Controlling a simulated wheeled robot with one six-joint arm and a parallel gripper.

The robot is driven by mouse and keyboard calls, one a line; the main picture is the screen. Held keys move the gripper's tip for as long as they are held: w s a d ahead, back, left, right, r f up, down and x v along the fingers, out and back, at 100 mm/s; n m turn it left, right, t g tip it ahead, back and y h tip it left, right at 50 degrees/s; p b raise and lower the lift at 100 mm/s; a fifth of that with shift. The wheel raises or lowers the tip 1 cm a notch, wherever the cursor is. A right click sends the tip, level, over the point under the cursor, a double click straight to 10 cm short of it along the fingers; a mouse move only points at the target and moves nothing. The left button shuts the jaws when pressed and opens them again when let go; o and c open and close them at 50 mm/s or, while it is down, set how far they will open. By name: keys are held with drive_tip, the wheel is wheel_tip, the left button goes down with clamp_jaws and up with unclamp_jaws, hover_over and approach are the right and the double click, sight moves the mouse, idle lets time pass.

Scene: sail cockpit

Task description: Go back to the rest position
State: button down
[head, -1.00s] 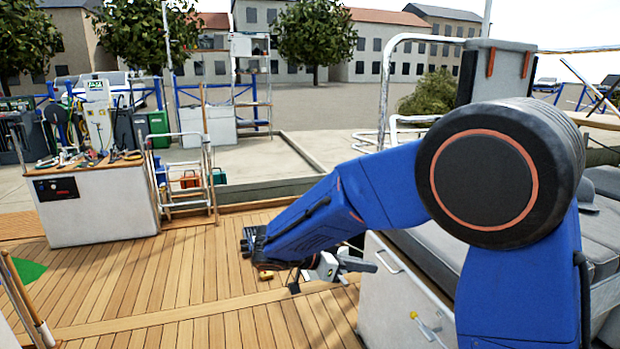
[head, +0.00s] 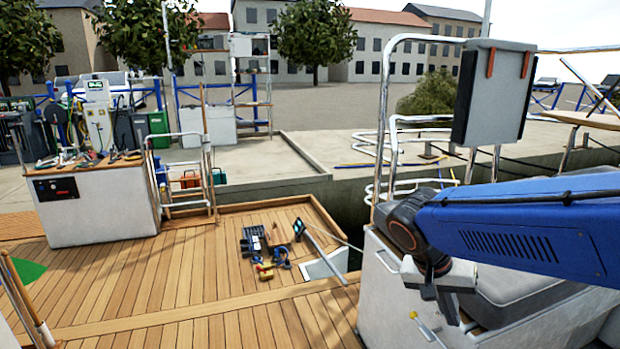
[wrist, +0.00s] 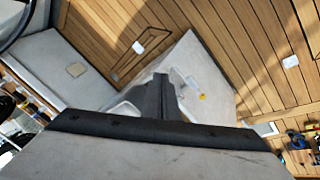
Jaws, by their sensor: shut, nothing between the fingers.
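My gripper (head: 448,312) is at the right in the head view, pointing down in front of the grey cushioned seat. Its dark fingers are together with nothing between them. In the wrist view the closed fingers (wrist: 164,80) show at the centre, above the white locker. My blue arm comes in from the right edge of the head view. The gripper looks apart from the locker and the seat, though the exact gap is hard to judge.
The white locker (head: 385,300) and grey seat cushion (head: 510,296) lie close by my gripper. A metal rail (head: 380,110) rises behind it. Several tools (head: 265,245) lie on the wooden deck (head: 190,280). A white cabinet (head: 95,207) stands left.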

drive_tip(key=s+n+t+y, duration=0.4)
drive_tip(key=s+n+y, duration=0.1)
drive_tip(key=s, duration=0.5)
drive_tip(key=shift+s+f+n, duration=0.2)
drive_tip(key=shift+s+n, duration=0.1)
drive_tip(key=shift+n, duration=0.5)
